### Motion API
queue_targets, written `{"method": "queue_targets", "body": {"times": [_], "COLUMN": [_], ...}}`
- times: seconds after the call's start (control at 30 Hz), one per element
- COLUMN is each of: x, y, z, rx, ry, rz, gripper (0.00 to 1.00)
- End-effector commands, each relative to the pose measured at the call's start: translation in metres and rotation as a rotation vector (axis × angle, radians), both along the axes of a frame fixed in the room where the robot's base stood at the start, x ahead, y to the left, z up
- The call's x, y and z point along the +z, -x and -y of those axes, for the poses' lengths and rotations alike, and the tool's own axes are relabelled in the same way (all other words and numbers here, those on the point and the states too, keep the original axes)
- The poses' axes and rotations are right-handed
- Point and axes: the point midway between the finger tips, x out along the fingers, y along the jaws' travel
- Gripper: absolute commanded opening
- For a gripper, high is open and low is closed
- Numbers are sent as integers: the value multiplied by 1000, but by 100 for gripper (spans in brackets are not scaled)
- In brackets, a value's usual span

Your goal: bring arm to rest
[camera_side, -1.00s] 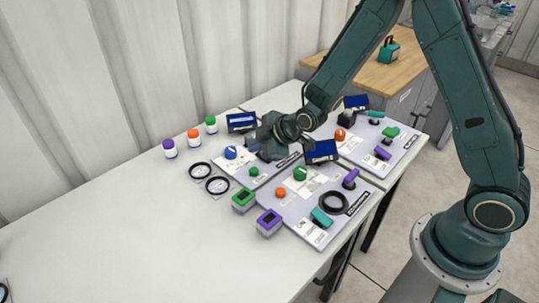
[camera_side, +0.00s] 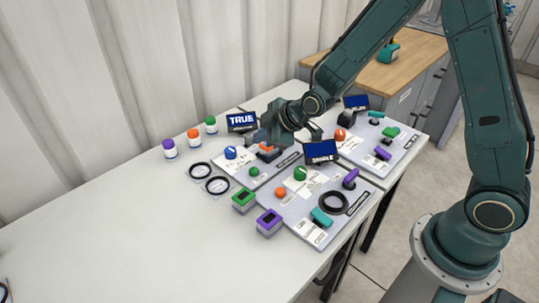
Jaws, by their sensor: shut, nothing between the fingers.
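My arm reaches in from the upper right, and my gripper (camera_side: 268,140) hangs over the back of the left panel (camera_side: 262,180). The gripper is shut and holds nothing. An orange-topped part (camera_side: 268,149) shows on the panel just below it. I cannot tell whether the fingertips touch that part. A dark blue screen (camera_side: 241,121) behind the panel reads "TRUE".
The left panel also bears a blue knob (camera_side: 231,152) and a green button (camera_side: 254,172). A front panel (camera_side: 291,213) and a right panel (camera_side: 399,151) carry more knobs, handles and screens. Several small bottles (camera_side: 193,140) stand at the left.

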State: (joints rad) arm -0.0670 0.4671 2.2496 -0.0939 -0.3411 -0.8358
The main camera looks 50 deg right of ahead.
Motion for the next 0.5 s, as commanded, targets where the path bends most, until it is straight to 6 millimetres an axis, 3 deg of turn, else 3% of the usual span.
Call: {"method": "queue_targets", "body": {"times": [0.1,0.5], "x": [26,97], "y": [11,67], "z": [5,20], "rx": [-41,-203], "ry": [-27,-125], "rz": [-18,-103], "gripper": [0,0]}}
